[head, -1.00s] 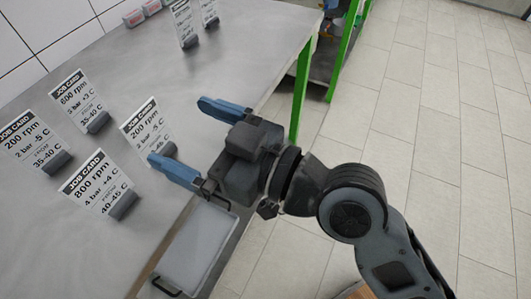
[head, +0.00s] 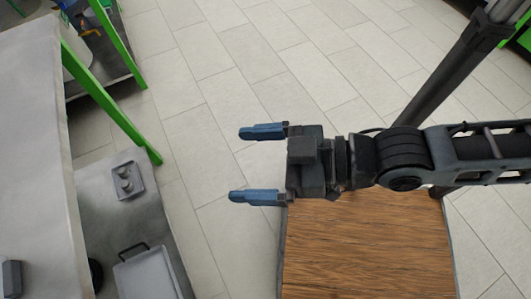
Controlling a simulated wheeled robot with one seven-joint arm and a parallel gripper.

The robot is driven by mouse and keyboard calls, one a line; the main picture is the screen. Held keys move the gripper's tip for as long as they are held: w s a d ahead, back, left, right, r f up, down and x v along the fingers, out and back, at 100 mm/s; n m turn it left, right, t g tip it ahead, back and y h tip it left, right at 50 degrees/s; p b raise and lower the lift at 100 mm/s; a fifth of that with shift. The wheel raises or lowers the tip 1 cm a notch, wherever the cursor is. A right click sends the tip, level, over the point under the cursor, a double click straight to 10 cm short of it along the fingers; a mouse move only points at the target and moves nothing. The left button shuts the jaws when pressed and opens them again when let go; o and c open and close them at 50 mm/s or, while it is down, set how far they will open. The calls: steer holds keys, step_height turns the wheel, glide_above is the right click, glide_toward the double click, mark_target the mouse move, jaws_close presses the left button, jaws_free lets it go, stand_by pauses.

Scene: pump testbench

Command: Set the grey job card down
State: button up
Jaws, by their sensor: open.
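My gripper (head: 237,165) is open and empty, with its two blue fingers apart and pointing left over the tiled floor. It is well to the right of the metal bench (head: 35,150) and touches nothing. No job card can be made out in the head view now. A small dark block (head: 12,278) stands on the bench at the left edge of the picture; I cannot tell whether it belongs to a card.
A grey tray (head: 150,275) with a dark handle lies beside the bench, below its top. Above it in the picture is a small plate with knobs (head: 125,180). A green leg (head: 110,105) slants nearby. A brown wood-grain surface (head: 365,250) is below my arm. Bare floor lies between.

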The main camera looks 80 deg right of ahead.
steer(key=shift+h, duration=0.3)
steer(key=v, duration=0.4)
steer(key=shift+s+d, duration=0.2)
